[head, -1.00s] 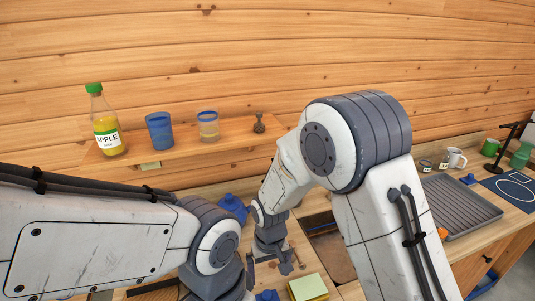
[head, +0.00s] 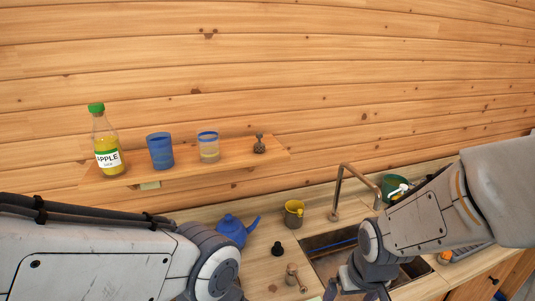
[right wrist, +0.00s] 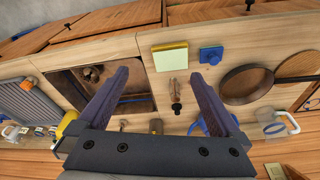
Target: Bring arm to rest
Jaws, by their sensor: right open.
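My right gripper (head: 356,290) is at the bottom of the head view, over the counter by the sink. In the right wrist view, its two dark fingers (right wrist: 160,76) are spread wide with nothing between them, so it is open and empty. Its arm comes in from the right edge of the head view. My left arm (head: 100,262) lies across the lower left of the head view. Its gripper is out of the frame.
The sink (head: 335,250) with a faucet (head: 341,190) is beside the right gripper. A blue teapot (head: 233,230), a yellow-and-grey cup (head: 293,213) and a black stopper-like piece (head: 277,248) stand on the counter. A shelf (head: 225,165) holds a juice bottle (head: 107,152) and glasses. A pan (right wrist: 246,86) shows too.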

